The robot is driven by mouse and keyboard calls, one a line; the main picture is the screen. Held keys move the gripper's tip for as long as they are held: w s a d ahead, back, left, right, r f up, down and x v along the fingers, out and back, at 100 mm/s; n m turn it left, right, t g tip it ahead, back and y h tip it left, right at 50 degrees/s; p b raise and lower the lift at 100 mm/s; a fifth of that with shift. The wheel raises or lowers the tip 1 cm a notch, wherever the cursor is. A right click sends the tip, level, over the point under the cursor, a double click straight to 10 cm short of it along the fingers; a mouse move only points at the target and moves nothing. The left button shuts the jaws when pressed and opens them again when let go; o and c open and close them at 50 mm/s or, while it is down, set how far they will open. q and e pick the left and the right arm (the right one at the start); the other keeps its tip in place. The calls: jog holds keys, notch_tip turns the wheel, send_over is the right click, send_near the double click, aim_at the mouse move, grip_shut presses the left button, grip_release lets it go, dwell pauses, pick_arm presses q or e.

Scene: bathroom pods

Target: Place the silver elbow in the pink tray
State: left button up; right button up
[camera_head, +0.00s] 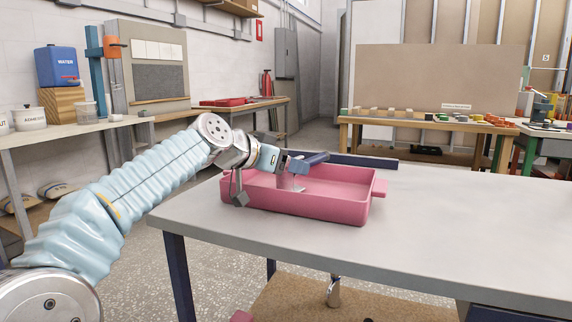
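The pink tray (340,207) sits on the grey table near its far left edge, with a handle at its right end. My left arm reaches in from the left, and my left gripper (297,176) is over the left part of the tray, pointing down into it. A small silver-grey piece (297,184) shows at the fingertips, low inside the tray. I cannot tell whether it is the silver elbow or part of the gripper, nor whether the fingers are open or shut. My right gripper is not in view.
The grey table top (450,225) is bare right of the tray. A dark blue bar (350,160) lies along its back edge. A shiny silver object (333,291) shows below the table's front edge, by a brown board (300,301). Workbenches stand behind.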

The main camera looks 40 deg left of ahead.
pick_arm(q)
jog(key=v, duration=1.2)
jog(key=shift+r+b, duration=0.2)
jog(key=shift+b, duration=0.15)
